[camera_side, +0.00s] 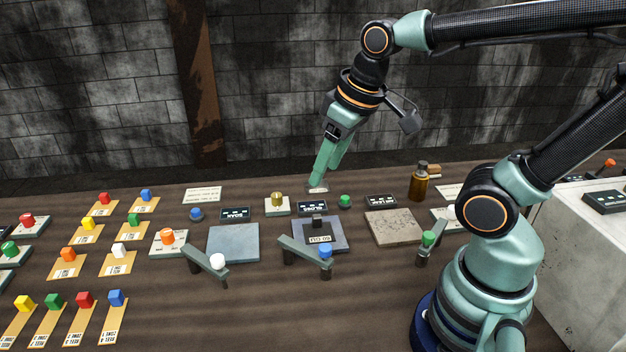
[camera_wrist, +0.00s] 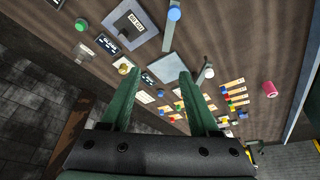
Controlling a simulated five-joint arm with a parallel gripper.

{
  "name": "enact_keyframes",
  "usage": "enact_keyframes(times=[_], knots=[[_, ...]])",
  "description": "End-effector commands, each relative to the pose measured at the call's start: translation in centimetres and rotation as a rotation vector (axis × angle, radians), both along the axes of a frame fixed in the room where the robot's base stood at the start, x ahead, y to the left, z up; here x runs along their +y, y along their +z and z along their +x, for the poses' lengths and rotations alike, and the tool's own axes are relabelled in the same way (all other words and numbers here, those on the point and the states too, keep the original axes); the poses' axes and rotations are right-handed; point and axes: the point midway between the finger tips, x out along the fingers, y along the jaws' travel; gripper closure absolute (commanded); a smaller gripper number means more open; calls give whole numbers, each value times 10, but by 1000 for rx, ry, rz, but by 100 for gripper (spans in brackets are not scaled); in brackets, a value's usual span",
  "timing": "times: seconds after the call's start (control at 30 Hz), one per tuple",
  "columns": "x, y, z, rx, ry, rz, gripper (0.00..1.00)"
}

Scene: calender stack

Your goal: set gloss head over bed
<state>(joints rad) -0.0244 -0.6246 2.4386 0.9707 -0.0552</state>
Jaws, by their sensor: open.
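No part is legibly marked as the gloss head, so I cannot tell which it is. Three flat beds lie in a row in the side view: a plain blue-grey slab (camera_side: 233,243), a blue-grey slab (camera_side: 341,243) with a dark plate and small labelled black block on it, and a speckled stone slab (camera_side: 393,227). A grey bar stands before each: one with a white knob (camera_side: 217,261), one with a blue knob (camera_side: 325,252), one with a green knob (camera_side: 428,238). My gripper (camera_side: 318,185) is open and empty, above the table behind the middle slab. Its spread fingers (camera_wrist: 155,78) show in the wrist view.
Small black displays (camera_side: 235,213) and coloured buttons (camera_side: 195,213) line the back of the slabs. A brass knob (camera_side: 277,198) sits on a pale base. A brown bottle (camera_side: 419,182) stands at back right. Coloured cubes on tan cards (camera_side: 85,237) fill the left. The front middle is clear.

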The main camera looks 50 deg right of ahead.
Motion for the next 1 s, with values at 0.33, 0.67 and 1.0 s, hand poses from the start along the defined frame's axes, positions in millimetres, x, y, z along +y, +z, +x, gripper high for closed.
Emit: enact_keyframes(times=[0.33,0.67,1.0], knots=[[16,-31,-8,326,190,-43,38],[17,-59,-10,363,210,-47,38],[17,-123,-10,362,208,-46,38]])
